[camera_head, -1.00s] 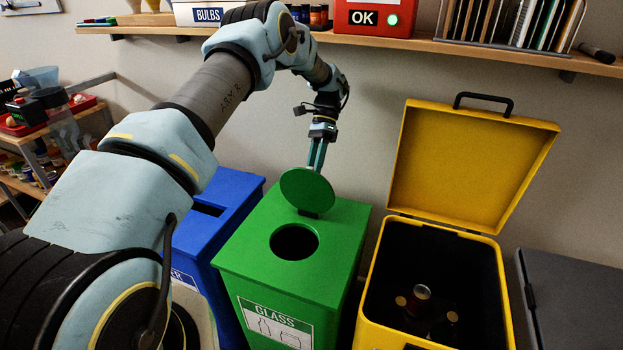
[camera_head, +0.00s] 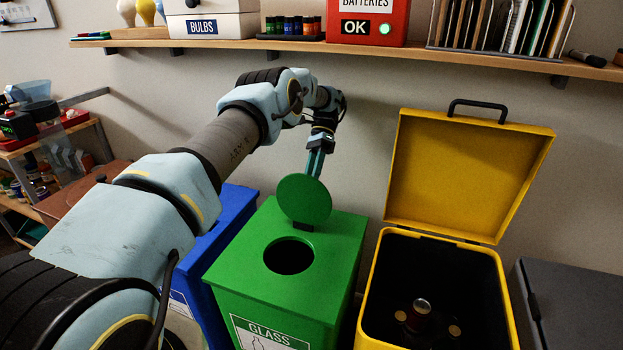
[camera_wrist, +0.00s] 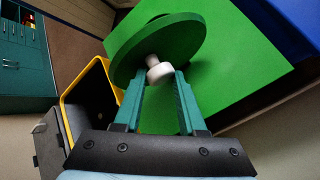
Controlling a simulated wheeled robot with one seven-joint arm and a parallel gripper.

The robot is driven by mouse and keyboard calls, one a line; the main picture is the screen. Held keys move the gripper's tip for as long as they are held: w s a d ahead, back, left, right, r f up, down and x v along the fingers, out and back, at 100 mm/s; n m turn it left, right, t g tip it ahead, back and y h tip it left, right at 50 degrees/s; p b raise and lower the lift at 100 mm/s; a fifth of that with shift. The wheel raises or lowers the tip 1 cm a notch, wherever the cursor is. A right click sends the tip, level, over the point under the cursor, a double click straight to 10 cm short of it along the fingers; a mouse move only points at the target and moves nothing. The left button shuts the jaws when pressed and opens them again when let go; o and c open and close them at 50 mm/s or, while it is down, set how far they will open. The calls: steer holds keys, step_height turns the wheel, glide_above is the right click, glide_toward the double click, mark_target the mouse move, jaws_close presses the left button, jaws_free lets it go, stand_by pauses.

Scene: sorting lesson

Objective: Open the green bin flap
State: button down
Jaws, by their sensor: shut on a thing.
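The green bin (camera_head: 335,250), marked GLASS, stands in the middle of the head view, with a round dark hole (camera_head: 288,256) in its top. Its round green flap (camera_head: 304,198) stands raised, nearly upright, on a small hinge behind the hole. The hole is uncovered. My gripper (camera_head: 314,170) comes down from above behind the flap. In the wrist view my gripper (camera_wrist: 160,82) has its teal fingers closed on a white knob (camera_wrist: 158,71) on the flap (camera_wrist: 165,38). The knob is hidden in the head view.
A blue bin (camera_head: 232,215) stands close on the left, partly behind my arm. A yellow bin (camera_head: 372,300) with its lid (camera_head: 465,170) up and bottles inside stands on the right. A dark grey bin (camera_head: 570,300) is beyond it. A wall shelf (camera_head: 380,48) runs above.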

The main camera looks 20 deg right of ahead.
steer(key=shift+w+a+f, duration=0.2)
steer(key=shift+a+f, duration=0.25)
steer(key=shift+a, duration=0.05)
steer(key=c, duration=0.5)
jaws_free()
steer(key=shift+o, duration=0.2)
steer(key=shift+d, duration=0.1)
steer(key=shift+s+d+r, duration=0.15)
steer(key=shift+d+r, duration=0.05)
steer(key=shift+r, duration=0.15)
